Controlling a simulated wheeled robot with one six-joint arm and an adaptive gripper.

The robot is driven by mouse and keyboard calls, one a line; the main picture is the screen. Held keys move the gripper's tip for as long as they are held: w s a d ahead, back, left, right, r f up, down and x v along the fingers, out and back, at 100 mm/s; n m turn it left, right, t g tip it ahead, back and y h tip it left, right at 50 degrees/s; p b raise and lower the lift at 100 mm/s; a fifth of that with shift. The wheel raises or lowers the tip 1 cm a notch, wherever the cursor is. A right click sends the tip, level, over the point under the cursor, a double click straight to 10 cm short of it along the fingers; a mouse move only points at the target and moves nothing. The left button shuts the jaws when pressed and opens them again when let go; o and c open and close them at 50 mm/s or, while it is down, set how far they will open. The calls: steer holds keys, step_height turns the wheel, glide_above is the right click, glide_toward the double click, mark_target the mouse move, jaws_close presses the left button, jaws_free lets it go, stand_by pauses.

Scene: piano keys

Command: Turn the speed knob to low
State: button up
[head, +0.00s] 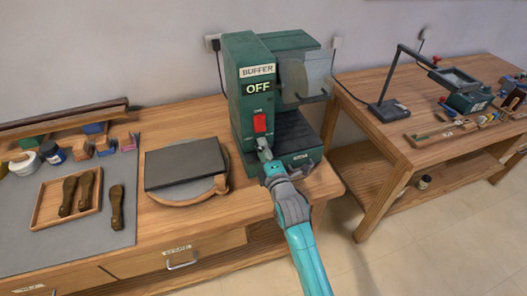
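A green buffer machine (243,95) stands on the right end of the wooden bench. Its front has a "BUFFER" label, an "OFF" sign and a red switch (260,122). My gripper (264,147) is at the machine's front, just below the red switch, with my teal arm reaching up from the bottom of the head view. The speed knob cannot be made out; the area under the switch is partly covered by my gripper. Whether my fingers touch anything there, or are open or shut, is too small to tell.
A dark slab on a round wooden board (172,202) lies left of the machine. A wooden tray (47,211) with tool handles sits on a grey mat (75,246). A second bench (370,112) with a lamp (391,108) stands right, beyond a gap.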

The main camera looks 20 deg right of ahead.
steer(key=shift+f, duration=0.2)
steer(key=s, duration=0.8)
steer(key=shift+r, duration=0.15)
stand_by(0.4)
steer(key=s+f+m+g, duration=0.1)
steer(key=s+f+m, duration=0.35)
steer(key=s, duration=0.75)
steer(key=s+f+m+g, duration=0.1)
steer(key=s+f+m, duration=0.35)
steer(key=s, duration=0.75)
steer(key=s+r+m, duration=0.2)
steer(key=s+m, duration=0.2)
steer(key=s, duration=0.6)
steer(key=s+r+m+g, duration=0.1)
steer(key=s+r+m, duration=0.2)
steer(key=s, duration=0.8)
steer(key=shift+r+m, duration=0.15)
steer(key=shift+m, duration=0.95)
steer(key=shift+s+a, duration=0.1)
